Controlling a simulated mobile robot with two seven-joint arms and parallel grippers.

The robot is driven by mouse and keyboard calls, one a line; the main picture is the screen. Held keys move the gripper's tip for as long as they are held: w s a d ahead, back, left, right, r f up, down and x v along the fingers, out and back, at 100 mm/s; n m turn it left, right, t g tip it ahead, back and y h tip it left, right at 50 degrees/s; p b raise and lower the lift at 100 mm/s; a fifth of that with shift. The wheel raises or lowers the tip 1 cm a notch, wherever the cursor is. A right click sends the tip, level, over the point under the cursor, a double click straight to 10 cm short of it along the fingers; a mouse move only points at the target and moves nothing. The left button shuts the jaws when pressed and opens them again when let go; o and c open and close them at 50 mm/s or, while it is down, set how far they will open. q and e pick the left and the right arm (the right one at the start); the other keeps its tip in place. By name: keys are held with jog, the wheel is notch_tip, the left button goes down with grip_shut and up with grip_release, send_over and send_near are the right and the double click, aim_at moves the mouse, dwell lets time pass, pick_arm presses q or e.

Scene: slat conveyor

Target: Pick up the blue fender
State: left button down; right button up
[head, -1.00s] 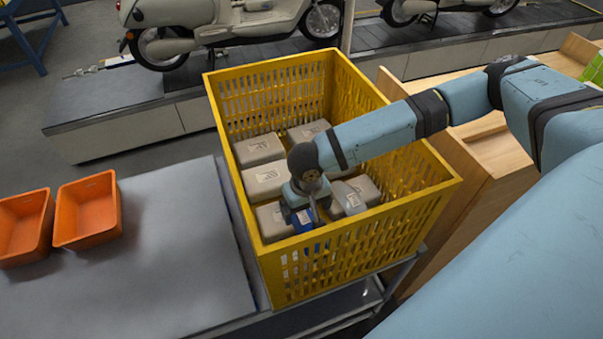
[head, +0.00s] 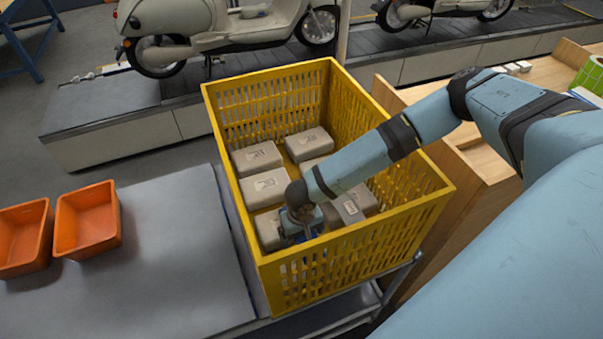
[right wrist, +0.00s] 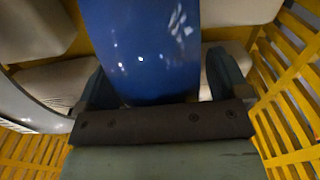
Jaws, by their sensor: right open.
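The blue fender (right wrist: 140,45) is a glossy curved piece with a pale label, large in the right wrist view. In the head view only a small blue patch (head: 312,235) of it shows, low in the near part of the yellow crate (head: 237,215). My right gripper (right wrist: 158,88) is open, with one finger on each side of the fender. I cannot tell whether the fingers touch it. In the head view my right gripper (head: 302,232) is down inside the crate and hides most of the fender. My left gripper is not in view.
Several grey boxes (head: 257,157) lie in the crate around my gripper. A silvery curved piece (right wrist: 28,104) is left of the fender. The crate's slatted walls stand close. Two orange bins (head: 88,220) stand on the grey table (head: 160,260). Scooters (head: 235,25) stand on the conveyor behind.

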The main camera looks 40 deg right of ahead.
jog(key=c, duration=1.2)
jog(key=shift+r, duration=0.1)
